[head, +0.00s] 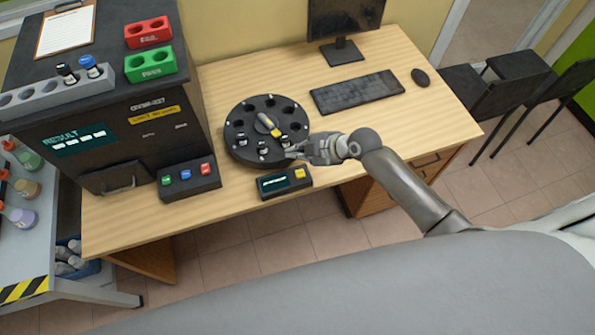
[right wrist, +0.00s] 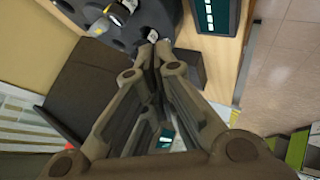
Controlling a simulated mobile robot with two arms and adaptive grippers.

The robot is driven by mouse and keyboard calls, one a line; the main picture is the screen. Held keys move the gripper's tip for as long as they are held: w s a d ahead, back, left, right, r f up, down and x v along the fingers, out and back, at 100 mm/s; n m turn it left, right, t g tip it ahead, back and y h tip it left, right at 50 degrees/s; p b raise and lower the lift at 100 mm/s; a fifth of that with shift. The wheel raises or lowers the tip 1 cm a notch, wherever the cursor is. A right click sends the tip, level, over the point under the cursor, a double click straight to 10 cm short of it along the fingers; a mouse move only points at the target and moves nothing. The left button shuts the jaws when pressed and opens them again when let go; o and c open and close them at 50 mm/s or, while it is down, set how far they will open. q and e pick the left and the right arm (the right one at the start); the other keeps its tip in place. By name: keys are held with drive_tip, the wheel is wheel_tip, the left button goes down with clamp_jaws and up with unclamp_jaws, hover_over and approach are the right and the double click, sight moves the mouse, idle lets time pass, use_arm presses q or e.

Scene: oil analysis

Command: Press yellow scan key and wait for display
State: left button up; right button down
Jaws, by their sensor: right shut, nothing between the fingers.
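The yellow scan key (head: 299,174) sits on the right end of a small dark scanner box (head: 285,190) at the front edge of the desk. The box's dark teal display (head: 274,183) carries a short white line too small to read. The display also shows in the right wrist view (right wrist: 212,16); the key cannot be made out there. My right gripper (head: 289,152) is shut and empty, its tips by the front right rim of the black carousel (head: 234,147), behind the key and apart from it. Its fingertips show in the right wrist view (right wrist: 154,45). My left gripper is not in view.
Several vials stand in the carousel. A box with green, blue and red buttons (head: 190,184) lies left of the scanner. The dark analyser (head: 135,150) shows RESULT with dashes. A keyboard (head: 357,92) and monitor (head: 345,18) stand behind.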

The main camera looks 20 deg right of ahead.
sight(299, 175)
drive_tip(key=shift+d, duration=0.1)
drive_tip(key=shift+f, duration=0.15)
wheel_tip(299, 175, down, 9)
drive_tip(key=b, duration=0.7)
drive_tip(key=shift+r, duration=0.2)
idle(1.1)
drive_tip(key=shift+f+b, duration=0.4)
drive_tip(key=shift+b, duration=0.2)
drive_tip(key=shift+f+b, duration=0.5)
drive_tip(key=shift+f, duration=0.05)
idle(0.6)
drive_tip(key=shift+r, duration=0.15)
drive_tip(key=shift+r+p, duration=0.75)
drive_tip(key=shift+r, duration=0.05)
